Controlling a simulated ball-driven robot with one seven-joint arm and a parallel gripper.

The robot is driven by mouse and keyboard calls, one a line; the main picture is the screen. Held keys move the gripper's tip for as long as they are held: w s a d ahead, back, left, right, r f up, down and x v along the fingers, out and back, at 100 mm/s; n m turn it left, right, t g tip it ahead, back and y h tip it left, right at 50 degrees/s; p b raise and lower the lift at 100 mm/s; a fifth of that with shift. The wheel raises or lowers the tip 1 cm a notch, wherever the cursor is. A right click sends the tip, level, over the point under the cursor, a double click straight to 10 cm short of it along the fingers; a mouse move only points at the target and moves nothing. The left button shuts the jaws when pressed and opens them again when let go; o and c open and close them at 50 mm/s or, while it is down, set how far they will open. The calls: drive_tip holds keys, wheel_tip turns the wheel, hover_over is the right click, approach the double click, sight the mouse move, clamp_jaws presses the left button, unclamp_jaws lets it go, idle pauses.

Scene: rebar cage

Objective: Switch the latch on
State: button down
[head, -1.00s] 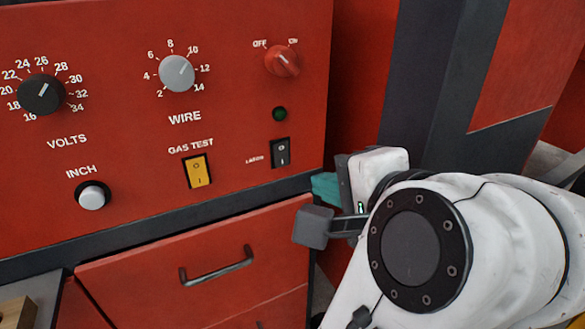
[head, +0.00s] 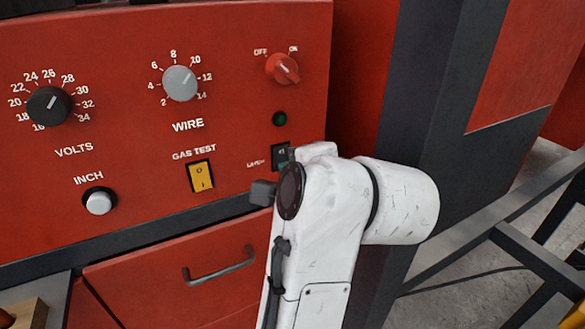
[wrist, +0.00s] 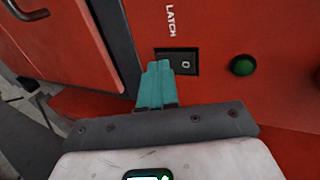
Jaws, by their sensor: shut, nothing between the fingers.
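The latch switch (head: 281,154) is a small black rocker on the red panel, below a green lamp (head: 279,119). My arm partly covers it in the head view. In the wrist view the black rocker (wrist: 183,62) shows beside the word LATCH, with a 0 mark on its visible half. My gripper (wrist: 158,68) has teal fingers that are shut with nothing between them. The fingertips overlap the rocker's left part in the wrist view. I cannot tell whether they touch it. In the head view the fingers are hidden behind my arm.
The red panel also bears a red OFF/ON knob (head: 283,68), a grey WIRE knob (head: 180,83), a black VOLTS knob (head: 49,105), a yellow GAS TEST switch (head: 201,176) and a white INCH button (head: 99,202). A drawer handle (head: 218,264) protrudes below. Metal framing (head: 500,215) stands at right.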

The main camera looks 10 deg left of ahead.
drive_tip(key=shift+w+a+b, duration=0.1)
drive_tip(key=shift+w+b, duration=0.05)
drive_tip(key=shift+b, duration=0.35)
drive_tip(key=shift+r+p, duration=0.7)
drive_tip(key=shift+r, duration=0.15)
drive_tip(key=shift+f, duration=0.1)
